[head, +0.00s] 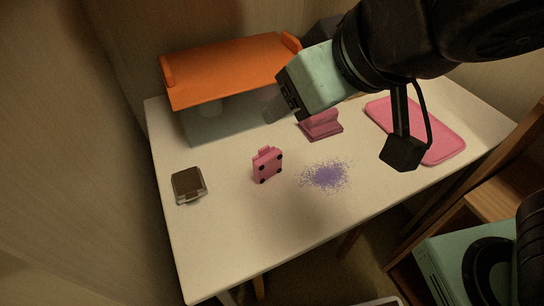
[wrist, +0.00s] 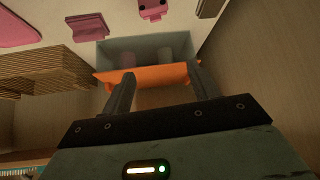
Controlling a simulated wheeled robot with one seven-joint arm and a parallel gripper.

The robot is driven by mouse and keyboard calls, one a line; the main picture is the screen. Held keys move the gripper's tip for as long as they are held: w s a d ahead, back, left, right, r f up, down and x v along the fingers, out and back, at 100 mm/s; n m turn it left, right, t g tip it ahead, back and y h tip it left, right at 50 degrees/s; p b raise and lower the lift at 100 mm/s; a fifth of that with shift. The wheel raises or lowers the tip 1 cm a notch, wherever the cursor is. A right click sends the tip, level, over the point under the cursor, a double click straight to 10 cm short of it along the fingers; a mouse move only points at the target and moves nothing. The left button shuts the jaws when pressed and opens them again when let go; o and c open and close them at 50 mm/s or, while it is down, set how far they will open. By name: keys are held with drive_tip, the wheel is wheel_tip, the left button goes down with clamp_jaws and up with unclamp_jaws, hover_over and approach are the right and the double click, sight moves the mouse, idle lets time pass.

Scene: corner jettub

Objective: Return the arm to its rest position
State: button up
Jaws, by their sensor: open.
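My gripper (head: 277,100) is at the upper middle of the head view, in front of the right part of the orange-topped grey box. Its mint-green hand is tilted down to the left, and the arm comes in from the upper right. In the wrist view my gripper (wrist: 160,70) has its two dark fingers spread apart with nothing between them. The orange top (wrist: 150,74) of the box shows beyond the fingertips. I cannot tell how far above the box the fingers are.
The orange top (head: 230,70) is near the back wall. The table's front is mostly clear.

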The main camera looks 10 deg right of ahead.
drive_tip(key=s+d+f+n+g+h, duration=0.25)
drive_tip(key=s+d+f+g, duration=0.35)
drive_tip(key=f, duration=0.4)
wheel_tip(320, 180, up, 17)
drive_tip(key=p, duration=1.7)
drive_tip(key=shift+s+a+g, duration=0.15)
drive_tip(key=shift+a+g, duration=0.1)
drive_tip(key=shift+g, duration=0.15)
